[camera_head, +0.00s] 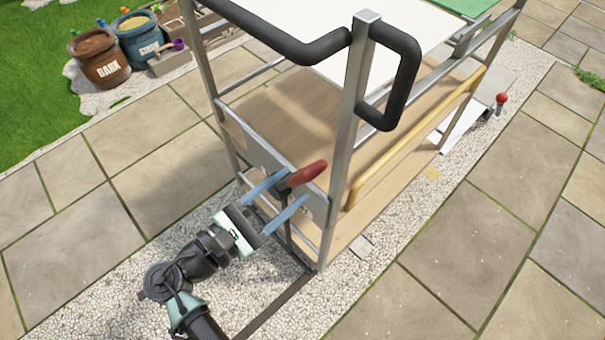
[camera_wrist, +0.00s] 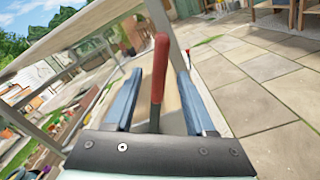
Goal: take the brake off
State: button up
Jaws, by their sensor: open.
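The brake lever with a red grip (camera_head: 307,174) sits on a metal plate (camera_head: 262,158) at the near end of a wheeled cart (camera_head: 270,105). The red grip slants up to the right in the head view. My gripper (camera_head: 278,200) is open at the lever, with one blue finger on each side of it. In the wrist view the red grip (camera_wrist: 159,68) stands between the two blue fingers, with a gap on both sides. The lower part of the lever is partly hidden behind my gripper.
The cart's black handle (camera_head: 290,42) and metal corner post (camera_head: 350,110) stand close above and right of the lever. A dark rail (camera_head: 275,305) lies on the gravel strip (camera_head: 130,300). Pots, one a brown "BARK" pot (camera_head: 103,62), stand far left. Paving at right is clear.

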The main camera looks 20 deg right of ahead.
aim_at(296, 183)
jog(key=shift+x, duration=2.05)
grip_shut()
